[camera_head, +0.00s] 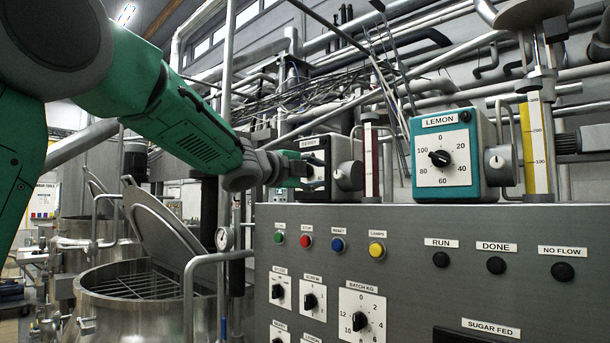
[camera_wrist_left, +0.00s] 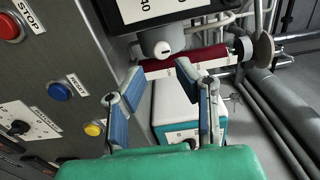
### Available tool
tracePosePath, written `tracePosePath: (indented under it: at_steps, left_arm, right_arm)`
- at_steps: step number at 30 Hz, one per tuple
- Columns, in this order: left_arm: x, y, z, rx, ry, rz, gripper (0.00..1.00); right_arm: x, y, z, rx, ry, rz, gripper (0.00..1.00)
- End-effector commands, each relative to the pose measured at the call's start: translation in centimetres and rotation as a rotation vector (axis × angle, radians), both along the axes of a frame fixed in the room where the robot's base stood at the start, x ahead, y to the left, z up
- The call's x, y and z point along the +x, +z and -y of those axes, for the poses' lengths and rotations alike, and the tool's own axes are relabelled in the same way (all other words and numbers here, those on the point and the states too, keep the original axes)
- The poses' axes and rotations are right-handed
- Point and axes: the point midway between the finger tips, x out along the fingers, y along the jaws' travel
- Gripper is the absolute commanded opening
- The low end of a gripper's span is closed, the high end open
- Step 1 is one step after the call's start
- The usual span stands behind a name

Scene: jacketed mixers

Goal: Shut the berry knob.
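The berry dosing box (camera_head: 343,153) stands on the grey panel, its label reading BERRY. My left gripper (camera_head: 303,173) is in front of its dial face and hides the dial knob in the head view. In the left wrist view, my left gripper (camera_wrist_left: 160,76) is open, its blue-padded fingers apart with nothing between them. A grey round slotted knob (camera_wrist_left: 162,48) at the box's side is just beyond the fingertips; it also shows in the head view (camera_head: 347,177). Part of the white dial face (camera_wrist_left: 165,8) shows at the top edge. My right gripper is not in view.
A teal lemon box (camera_head: 480,150) stands to the right, its dial near 100. A dark red sight tube (camera_head: 371,160) stands between the boxes. Coloured buttons and dials cover the panel (camera_head: 420,270) below. An open steel kettle (camera_head: 145,300) is at left.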

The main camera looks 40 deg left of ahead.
Motion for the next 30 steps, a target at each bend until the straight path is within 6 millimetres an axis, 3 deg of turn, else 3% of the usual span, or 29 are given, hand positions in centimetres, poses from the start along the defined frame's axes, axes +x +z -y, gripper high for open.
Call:
tracePosePath:
  at_steps: [13,30]
  left_arm:
    - [-4.6,-0.2,-0.4,0.0,-0.002,-0.003,0.28]
    - [-4.9,-0.3,-0.4,-0.002,-0.003,-0.003,0.28]
  right_arm:
    - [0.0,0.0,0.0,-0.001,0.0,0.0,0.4]
    - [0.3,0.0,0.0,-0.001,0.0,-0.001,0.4]
